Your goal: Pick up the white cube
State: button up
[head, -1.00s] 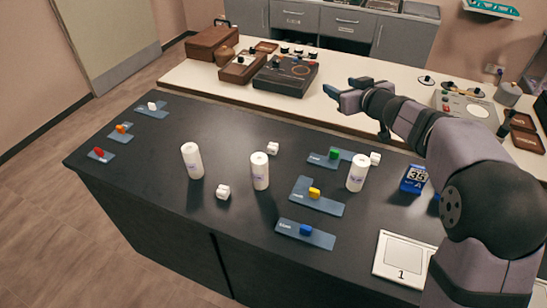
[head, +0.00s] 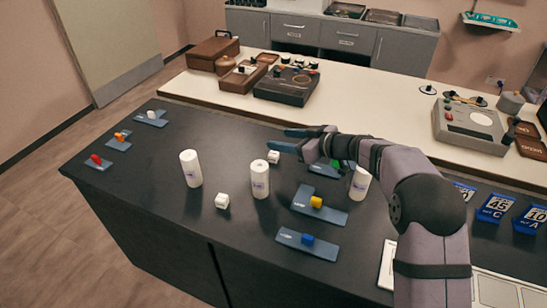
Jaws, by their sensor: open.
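A white cube (head: 222,201) lies on the dark table near the front, between two white cylinders. A second white cube (head: 273,156) lies farther back, just below my gripper (head: 278,139) in the picture. A small white piece (head: 151,114) sits on a labelled mat (head: 152,122) at the far left. I cannot tell which of these the task means. My gripper is open and empty, its fingers pointing left above the table. My arm reaches in from the right and covers part of the right-hand table.
White cylinders stand upright at left (head: 191,168), middle (head: 260,175) and right (head: 360,183). Blue mats hold a yellow block (head: 316,202), a blue block (head: 308,240) and a partly hidden green block (head: 349,164). Numbered blue cards (head: 496,208) are at right.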

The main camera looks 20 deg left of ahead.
aim_at(275, 155)
jog(key=shift+f, duration=2)
notch_tip(275, 155, down, 3)
jog(key=shift+a+f+b, duration=0.1)
jog(key=shift+a+b, duration=0.05)
jog(key=shift+b, duration=0.2)
jog(key=shift+x, duration=1)
jog(key=shift+w+a, duration=0.15)
jog(key=shift+a, duration=0.15)
jog(key=c, duration=1.1)
